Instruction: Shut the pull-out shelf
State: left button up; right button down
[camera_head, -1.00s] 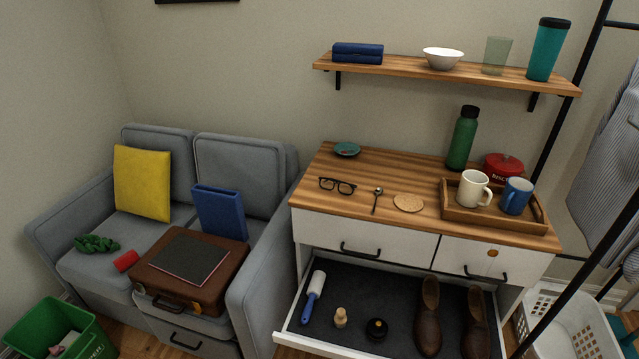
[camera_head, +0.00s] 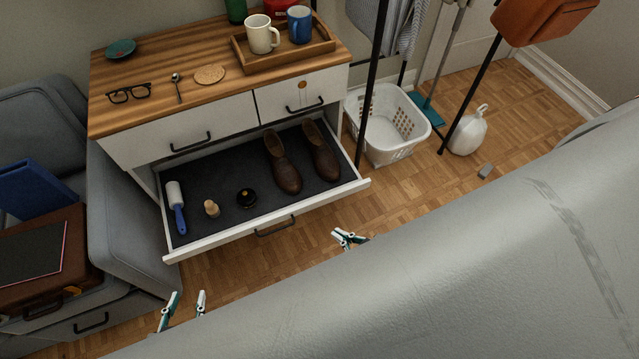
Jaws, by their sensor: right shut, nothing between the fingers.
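The pull-out shelf (camera_head: 226,237) is out from under the white dresser, its dark-lined floor showing. Its white front has a dark handle (camera_head: 275,227). On it lie a lint roller (camera_head: 176,208), a small wooden item (camera_head: 211,208), a round black tin (camera_head: 246,198) and a pair of brown shoes (camera_head: 284,166). My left gripper (camera_head: 184,305) is open and empty, in front of the shelf's left end and apart from it. My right gripper (camera_head: 349,239) is shut and empty, in front of the shelf's right part, apart from its front. Both arms are mostly hidden.
The grey sofa (camera_head: 128,225) stands close to the shelf's left side. A white laundry basket (camera_head: 388,125) and a black rack post (camera_head: 372,85) stand to the right. Both upper drawers, left (camera_head: 180,125) and right (camera_head: 300,90), are shut. Wooden floor (camera_head: 300,250) is clear before the shelf.

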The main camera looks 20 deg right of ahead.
aim_at(217, 173)
jog(key=z, duration=0.5)
jog(key=i+l+u, duration=0.2)
jog(key=l, duration=0.15)
jog(key=i+l+u, duration=0.15)
jog(key=l, duration=0.25)
jog(key=i+l+u, duration=0.2)
jog(key=l, duration=0.2)
